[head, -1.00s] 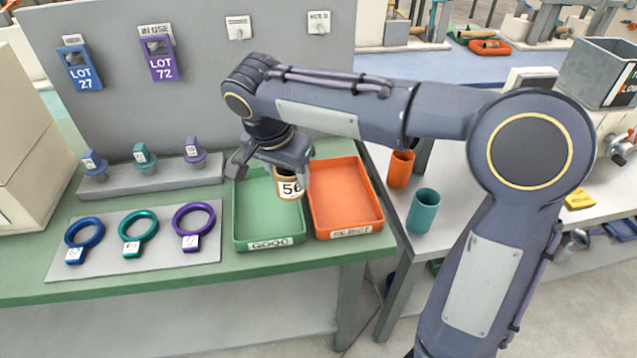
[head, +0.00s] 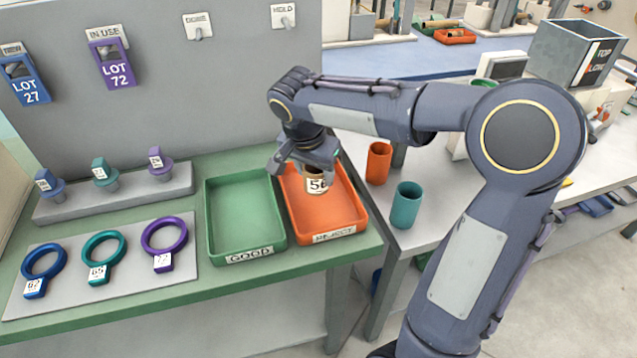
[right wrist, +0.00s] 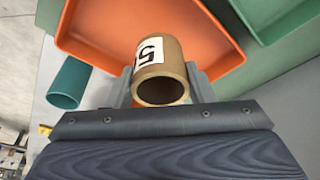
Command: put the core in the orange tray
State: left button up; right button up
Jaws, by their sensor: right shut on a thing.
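The core (head: 317,180) is a short brown tube with a white number label; it shows upright in the head view. My right gripper (head: 309,164) is shut on it, and in the right wrist view the fingers grip the core (right wrist: 160,72) from both sides. The core is over the orange tray (head: 358,213), which is labelled REJECT; I cannot tell whether it touches the tray floor. The orange tray also fills the top of the right wrist view (right wrist: 95,35). My left gripper is not in view.
The green tray (head: 242,215), labelled GOOD, is empty beside the orange one. Orange (head: 379,163) and teal (head: 406,205) tubes stand on the side bench. Several coloured rings lie on a grey mat (head: 120,271) at left. A grey panel (head: 230,90) stands behind.

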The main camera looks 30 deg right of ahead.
jog(key=shift+d+f, duration=0.2)
jog(key=shift+f, duration=0.05)
jog(key=shift+s+x, duration=0.1)
jog(key=shift+x, duration=0.8)
jog(key=shift+s+x, duration=0.15)
jog(key=shift+x, duration=0.75)
jog(key=shift+a+f, duration=0.1)
jog(key=shift+a, duration=0.05)
jog(key=shift+f+b, duration=0.2)
jog(key=shift+b, duration=0.25)
jog(key=o, duration=0.9)
jog(key=shift+r, duration=0.1)
jog(key=shift+o, duration=0.2)
